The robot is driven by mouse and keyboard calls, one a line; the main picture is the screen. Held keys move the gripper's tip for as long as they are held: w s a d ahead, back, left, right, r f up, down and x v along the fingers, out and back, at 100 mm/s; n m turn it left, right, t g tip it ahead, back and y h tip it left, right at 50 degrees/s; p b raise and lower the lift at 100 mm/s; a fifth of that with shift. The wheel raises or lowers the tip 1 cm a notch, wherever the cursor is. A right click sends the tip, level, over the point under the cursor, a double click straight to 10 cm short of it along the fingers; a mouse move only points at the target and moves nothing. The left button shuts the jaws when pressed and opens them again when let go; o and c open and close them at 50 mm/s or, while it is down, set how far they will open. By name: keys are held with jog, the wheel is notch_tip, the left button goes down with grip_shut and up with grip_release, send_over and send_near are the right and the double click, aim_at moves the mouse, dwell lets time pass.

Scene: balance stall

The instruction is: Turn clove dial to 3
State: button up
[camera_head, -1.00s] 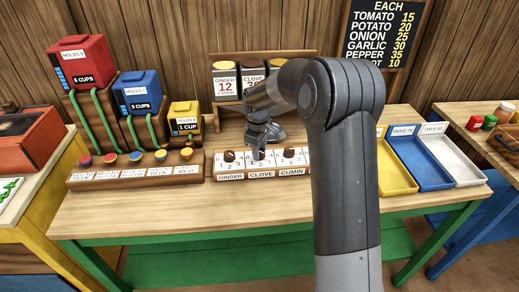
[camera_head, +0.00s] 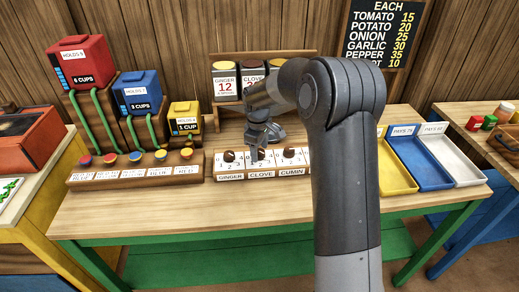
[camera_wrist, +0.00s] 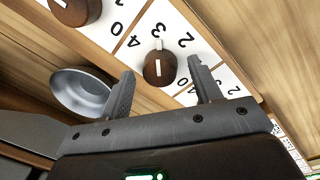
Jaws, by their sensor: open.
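The clove dial is a brown round knob (camera_wrist: 152,74) with a white line on it, set on a white numbered plate. In the wrist view its white mark points up toward the 3, with the 2 to the right and the 4 to the left. My gripper (camera_wrist: 162,70) is open, one finger on each side of the knob; I cannot tell whether the fingers touch it. In the head view my gripper (camera_head: 258,155) is over the middle dial, above the CLOVE label (camera_head: 261,174), and partly hides it.
The ginger dial (camera_head: 229,156) and cumin dial (camera_head: 289,153) stand close on either side. A grey bowl (camera_wrist: 84,92) lies near the dials. Spice jars (camera_head: 225,80) stand behind. A row of coloured buttons (camera_head: 135,156) is to the left, and trays (camera_head: 397,174) to the right.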

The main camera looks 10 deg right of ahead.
aim_at(259, 153)
notch_tip(259, 153, up, 10)
jog(key=shift+s+a+r, duration=0.2)
jog(key=shift+s+a, duration=0.05)
jog(key=shift+s, duration=0.1)
